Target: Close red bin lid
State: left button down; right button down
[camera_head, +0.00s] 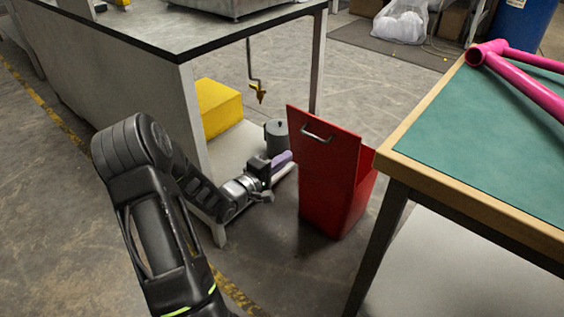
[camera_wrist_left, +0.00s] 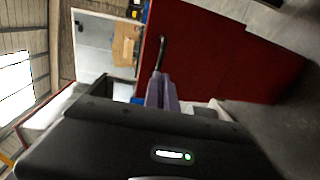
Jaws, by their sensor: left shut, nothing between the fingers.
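The red bin (camera_head: 335,205) stands on the floor between the grey bench and the green-topped table. Its red lid (camera_head: 325,160) stands up, open, along the bin's left side, with a metal handle (camera_head: 317,132) near the top of its outer face. In the left wrist view the lid (camera_wrist_left: 210,55) fills much of the picture and the dark handle (camera_wrist_left: 160,52) shows just beyond the fingertips. My left gripper (camera_head: 286,159) is shut and empty, left of the lid and lower than the handle. Its purple fingers (camera_wrist_left: 160,88) point toward the lid; contact cannot be told. My right gripper is out of view.
The green-topped table (camera_head: 480,135) with a pink frame (camera_head: 520,75) stands close right of the bin. Floor is free behind the bin.

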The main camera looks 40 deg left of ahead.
aim_at(313, 138)
pick_arm(q)
jog(key=w+b, duration=0.1)
jog(key=w, duration=0.2)
jog(key=w+b, duration=0.1)
jog(key=w, duration=0.3)
jog(key=w+b, duration=0.1)
jog(key=w, duration=0.3)
jog(key=shift+a+f, duration=0.1)
jog(key=shift+f, duration=0.2)
jog(key=shift+r, duration=0.1)
